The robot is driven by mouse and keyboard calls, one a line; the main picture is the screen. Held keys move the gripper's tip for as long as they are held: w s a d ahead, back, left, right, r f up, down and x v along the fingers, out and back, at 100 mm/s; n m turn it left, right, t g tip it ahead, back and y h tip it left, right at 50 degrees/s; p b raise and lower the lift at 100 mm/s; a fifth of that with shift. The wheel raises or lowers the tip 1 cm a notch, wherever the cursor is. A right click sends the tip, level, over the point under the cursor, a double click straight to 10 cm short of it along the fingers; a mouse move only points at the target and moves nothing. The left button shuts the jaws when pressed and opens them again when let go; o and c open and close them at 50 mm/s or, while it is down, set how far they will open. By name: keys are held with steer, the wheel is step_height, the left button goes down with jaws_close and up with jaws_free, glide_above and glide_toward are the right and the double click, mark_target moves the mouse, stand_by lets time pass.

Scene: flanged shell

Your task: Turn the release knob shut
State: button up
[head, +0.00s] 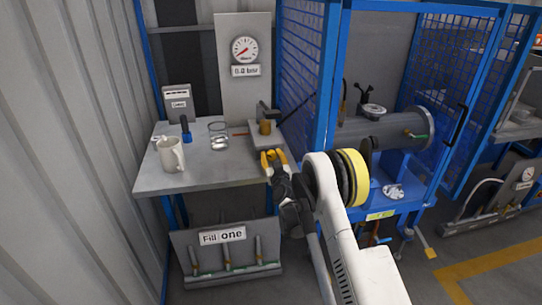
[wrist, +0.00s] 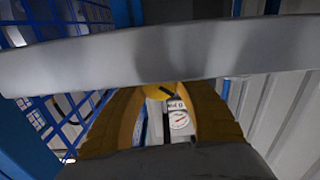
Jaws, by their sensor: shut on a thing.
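My gripper (head: 272,160) is at the front right corner of the grey bench, its yellow fingers closed. In the wrist view, the two fingers curve in around a bright yellow piece (wrist: 158,90), which appears to be the release knob. Only a small part of it shows between the fingertips, so I cannot tell how far it is turned. A brass-coloured round part (head: 265,127) sits on a pale block just behind my gripper, apart from it.
The bench (head: 210,177) carries a mug (head: 171,155), a glass (head: 218,136) and a small blue item (head: 186,131). A blue mesh cage (head: 330,70) stands close on the right, with a flanged grey shell (head: 380,131) inside. A grey bar crosses the wrist view (wrist: 160,55).

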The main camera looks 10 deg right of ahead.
steer(key=m, duration=0.7)
steer(key=shift+d, duration=0.15)
stand_by(0.4)
steer(key=o, duration=1.2)
steer(key=s, duration=0.7)
steer(key=shift+s, duration=0.25)
